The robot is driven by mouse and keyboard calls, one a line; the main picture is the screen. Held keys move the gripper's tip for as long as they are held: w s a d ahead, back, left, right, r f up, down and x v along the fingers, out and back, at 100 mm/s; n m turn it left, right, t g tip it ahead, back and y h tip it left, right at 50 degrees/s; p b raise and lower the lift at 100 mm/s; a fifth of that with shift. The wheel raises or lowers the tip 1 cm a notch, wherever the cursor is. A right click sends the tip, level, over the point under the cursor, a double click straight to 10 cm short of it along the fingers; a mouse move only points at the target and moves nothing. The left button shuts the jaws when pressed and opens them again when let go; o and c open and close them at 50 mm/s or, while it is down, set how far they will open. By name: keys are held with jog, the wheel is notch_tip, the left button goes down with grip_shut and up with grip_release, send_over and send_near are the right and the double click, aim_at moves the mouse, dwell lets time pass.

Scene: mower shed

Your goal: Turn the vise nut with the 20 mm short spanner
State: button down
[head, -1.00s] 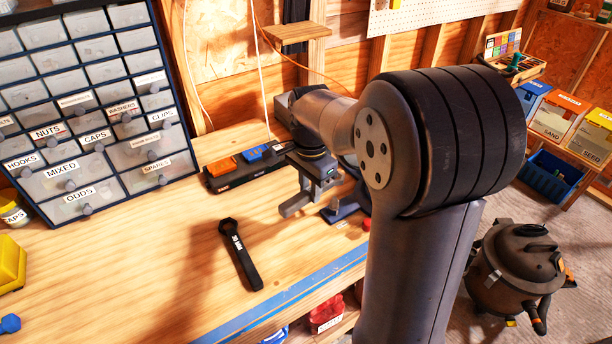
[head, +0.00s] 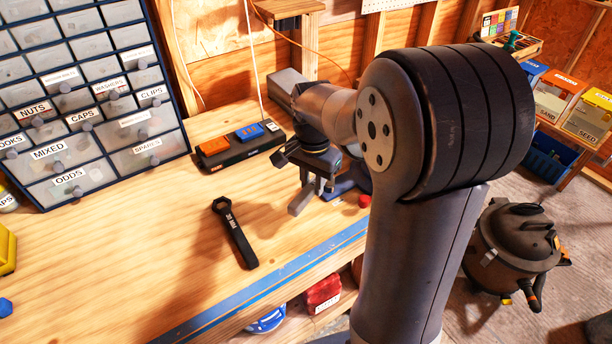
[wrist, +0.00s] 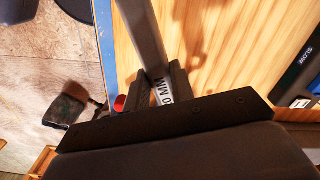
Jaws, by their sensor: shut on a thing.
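My gripper (head: 322,180) is shut on a grey spanner (head: 302,200) above the bench, near its front edge. In the wrist view the fingers (wrist: 160,88) close around the spanner's handle (wrist: 145,35). A white label ending in "0 MM" shows between them; its first digit is hidden. The spanner's far end is out of the wrist view. A black spanner (head: 235,232) with a ring end lies flat on the bench, apart from my gripper; its label is too small to read surely. A blue part (head: 345,186) behind my gripper may belong to the vise. I cannot make out the nut.
A drawer cabinet (head: 85,95) stands at the back left of the bench (head: 120,255). A black strip with orange and blue blocks (head: 240,147) lies behind my gripper. A small red thing (head: 364,201) sits near the front edge. A shop vacuum (head: 515,250) stands on the floor.

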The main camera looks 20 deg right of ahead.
jog(key=shift+s+d+f+n, duration=0.1)
jog(key=shift+s+d+n, duration=0.3)
jog(key=shift+d+n, duration=0.45)
jog(key=shift+s+d+f+n, duration=0.15)
jog(key=shift+s+d+n, duration=0.3)
jog(key=shift+n, duration=0.85)
jog(key=shift+s+d+f+n, duration=0.1)
jog(key=shift+s+d+n, duration=0.3)
jog(key=shift+d+n, duration=0.45)
jog(key=shift+a, duration=0.2)
jog(key=c, duration=1.8)
grip_release()
jog(key=c, duration=0.4)
jog(key=c, duration=2.2)
grip_release()
jog(key=c, duration=2.2)
grip_release()
jog(key=shift+f+b, duration=1.25)
jog(key=shift+f, duration=0.7)
jog(key=c, duration=2.2)
grip_release()
